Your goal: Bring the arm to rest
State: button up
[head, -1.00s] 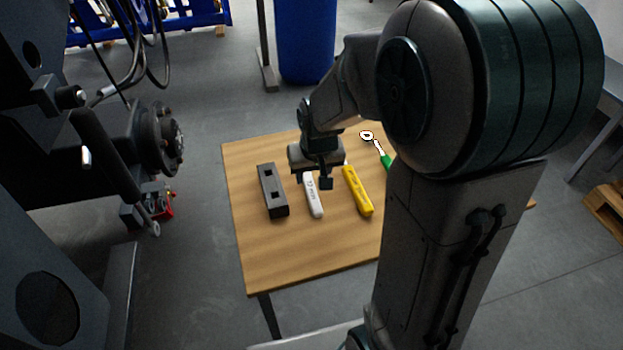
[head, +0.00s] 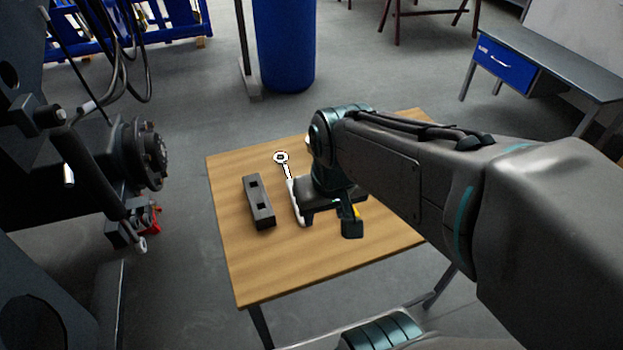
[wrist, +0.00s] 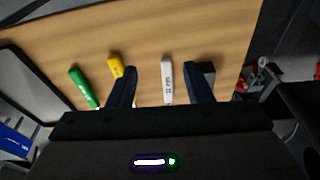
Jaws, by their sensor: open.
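My gripper (head: 330,222) is open and empty above the wooden table (head: 275,275), pointing down. The wrist view shows its two dark fingers (wrist: 160,72) apart. The white-handled ring wrench (head: 282,158) lies beside and partly behind the gripper in the head view. In the wrist view its white handle (wrist: 167,82) appears between the fingers, on the tabletop. The yellow-handled tool (wrist: 117,66) and the green-handled tool (wrist: 83,87) lie to the left there. In the head view the arm hides the green one and most of the yellow one.
A dark block (head: 258,202) with square holes lies on the table, left of the gripper. The dark harvester chassis (head: 95,165) stands at the left. A blue barrel (head: 287,45) stands behind the table. A bench with a blue drawer (head: 505,64) is at the right.

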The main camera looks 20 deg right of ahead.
jog(key=shift+s, duration=0.6)
jog(key=p+v, duration=0.2)
jog(key=w+p+v, duration=0.1)
jog(key=p+v, duration=0.2)
jog(key=shift+d+r, duration=0.1)
jog(key=shift+r, duration=0.35)
dwell(0.8)
jog(key=shift+c, duration=1.1)
